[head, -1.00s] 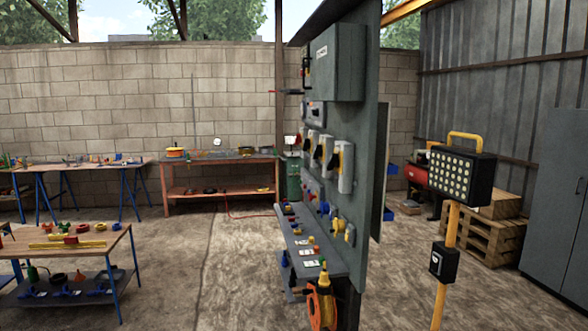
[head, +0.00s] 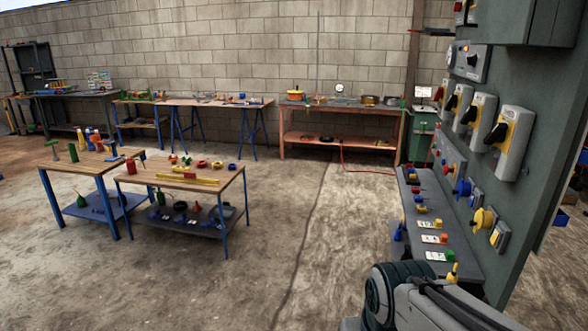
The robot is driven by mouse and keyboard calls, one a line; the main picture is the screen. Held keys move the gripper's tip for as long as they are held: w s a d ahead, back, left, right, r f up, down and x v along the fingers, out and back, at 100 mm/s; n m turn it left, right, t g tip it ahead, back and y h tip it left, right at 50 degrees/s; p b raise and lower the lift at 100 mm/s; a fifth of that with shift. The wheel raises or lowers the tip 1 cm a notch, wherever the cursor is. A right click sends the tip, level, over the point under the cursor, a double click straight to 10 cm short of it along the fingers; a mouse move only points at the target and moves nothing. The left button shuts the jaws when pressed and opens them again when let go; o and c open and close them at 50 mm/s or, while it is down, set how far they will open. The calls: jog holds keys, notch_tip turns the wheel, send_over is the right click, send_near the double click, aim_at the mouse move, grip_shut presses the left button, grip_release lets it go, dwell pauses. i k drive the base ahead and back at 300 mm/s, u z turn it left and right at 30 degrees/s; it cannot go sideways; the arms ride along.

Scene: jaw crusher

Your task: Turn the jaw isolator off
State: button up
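A row of several grey isolator boxes with rotary handles is on the grey panel at the right. The nearest isolator (head: 514,150) has a black handle on a yellow plate, tilted. A middle isolator (head: 479,112) and a farther isolator (head: 457,101) look alike. At the far end of the row a red handle (head: 440,90) shows. Labels are too small to read, so I cannot tell which is the jaw isolator. Part of my arm shows at the bottom right, in front of the panel's shelf. My gripper is not in view.
The panel (head: 545,210) carries a dial unit (head: 468,62) above and yellow and blue sockets below. A shelf (head: 465,262) with small coloured parts juts out beneath. Workbenches (head: 190,181) stand left. The concrete floor between is clear.

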aim_at(452, 102)
jog(key=u, duration=0.3)
jog(key=i, duration=1.75)
jog(key=z, duration=0.55)
jog(key=i, duration=1.55)
jog(key=z, duration=0.8)
